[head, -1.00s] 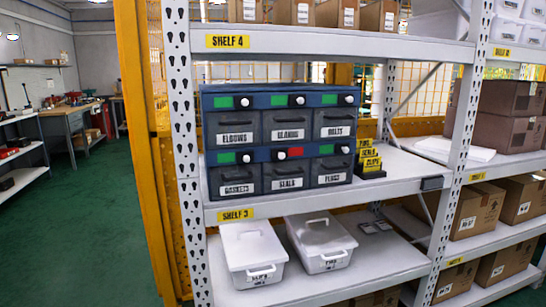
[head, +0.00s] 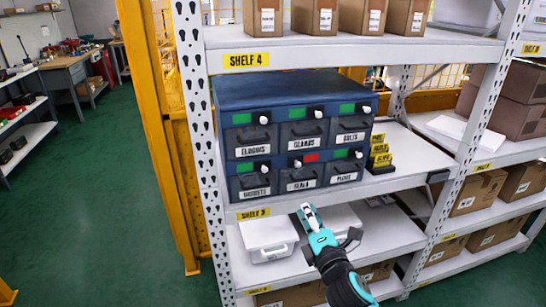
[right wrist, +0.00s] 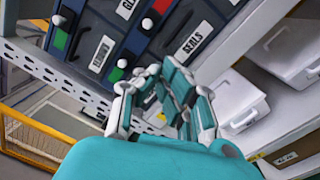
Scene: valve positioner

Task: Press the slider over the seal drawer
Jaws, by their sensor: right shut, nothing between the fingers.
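The blue drawer cabinet (head: 290,92) stands on the middle shelf. The seal drawer (head: 299,185) is the middle one of its lower row and looks closed. Above it, the slider's white knob (head: 294,164) sits left of a red field (head: 311,158). In the right wrist view the knob (right wrist: 147,23), the red field (right wrist: 162,6) and the SEALS label (right wrist: 194,39) show beyond the fingers. My right gripper (head: 306,209) is shut and empty, below the seal drawer and in front of the shelf edge, apart from the slider. It also shows in the right wrist view (right wrist: 152,82). My left gripper is out of view.
The other sliders show green with knobs at the right. Yellow label cards (head: 380,155) stand right of the cabinet. Lidded white bins (head: 268,236) sit on the shelf below, one partly behind my right arm. A perforated upright (head: 197,100) borders the cabinet's left.

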